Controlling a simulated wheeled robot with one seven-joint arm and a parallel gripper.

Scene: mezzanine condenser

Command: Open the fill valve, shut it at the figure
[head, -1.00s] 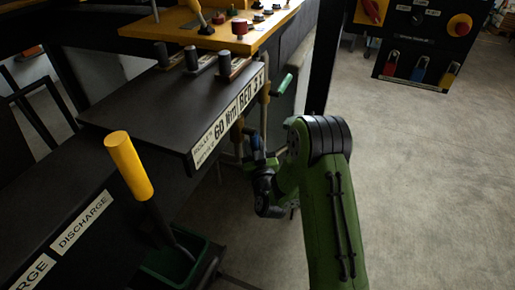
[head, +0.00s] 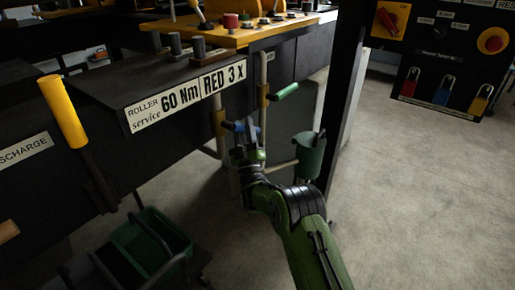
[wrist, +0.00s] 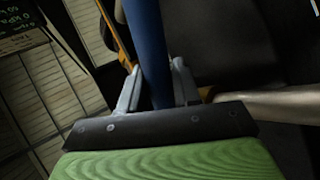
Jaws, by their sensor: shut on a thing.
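A blue valve lever (head: 235,126) sticks out beside a pale vertical pipe (head: 220,125) under the front of the black bench. My gripper (head: 245,137) is at this lever, in front of the pipes. In the wrist view the blue lever (wrist: 150,45) runs between the two grey fingers of my gripper (wrist: 156,88), which are shut on it. A second lever, with a green handle (head: 285,92), sits higher on the pipe to the right. A dark green bucket (head: 309,157) is right of my gripper; its contents and any figure on it are not readable.
A yellow handle (head: 62,112) and a green bin (head: 150,245) are at left. A dark post (head: 345,95) stands right; the floor beyond is clear.

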